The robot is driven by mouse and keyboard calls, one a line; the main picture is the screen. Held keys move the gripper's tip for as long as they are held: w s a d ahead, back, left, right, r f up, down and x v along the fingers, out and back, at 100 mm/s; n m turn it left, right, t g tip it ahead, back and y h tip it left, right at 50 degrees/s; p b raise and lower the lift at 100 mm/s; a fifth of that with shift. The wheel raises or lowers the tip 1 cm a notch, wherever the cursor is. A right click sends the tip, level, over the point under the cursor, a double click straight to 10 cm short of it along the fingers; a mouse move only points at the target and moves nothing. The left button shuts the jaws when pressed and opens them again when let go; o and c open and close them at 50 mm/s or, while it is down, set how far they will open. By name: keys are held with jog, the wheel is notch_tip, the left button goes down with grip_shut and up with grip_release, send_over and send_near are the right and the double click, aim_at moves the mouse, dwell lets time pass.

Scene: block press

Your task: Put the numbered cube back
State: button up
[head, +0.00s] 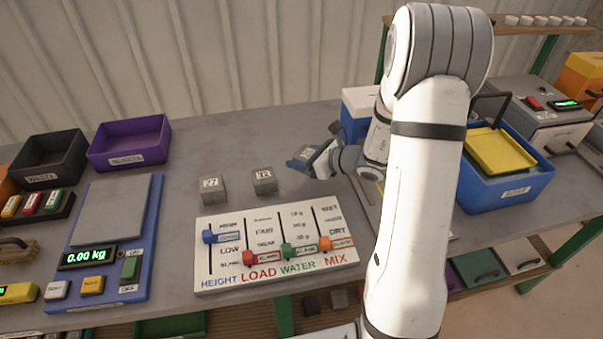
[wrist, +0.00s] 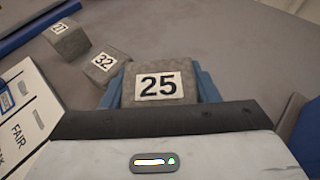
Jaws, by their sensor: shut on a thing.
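A grey cube labelled 25 (wrist: 159,88) sits between the blue fingers of my gripper (wrist: 160,95) in the wrist view. My gripper (head: 303,160) is shut on it, above or at the table to the right of the other cubes; I cannot tell whether the cube touches the table. A grey cube labelled 27 (head: 212,189) and one labelled 32 (head: 264,181) stand apart on the table behind the slider panel. They also show at the upper left in the wrist view, 27 (wrist: 70,42) farther than 32 (wrist: 106,66).
The white slider panel (head: 230,278) lies in front of the cubes. A blue scale (head: 125,240) reads 0.00 kg at left. Purple (head: 130,140) and black (head: 48,158) trays stand behind it. A blue bin (head: 500,190) stands right of my arm. The table behind the cubes is clear.

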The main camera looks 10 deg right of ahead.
aim_at(302, 178)
jog(key=shift+a+f, duration=0.15)
jog(key=shift+f, duration=2.3)
jog(key=shift+f, duration=0.2)
jog(key=o, duration=1.4)
jog(key=shift+r, duration=0.15)
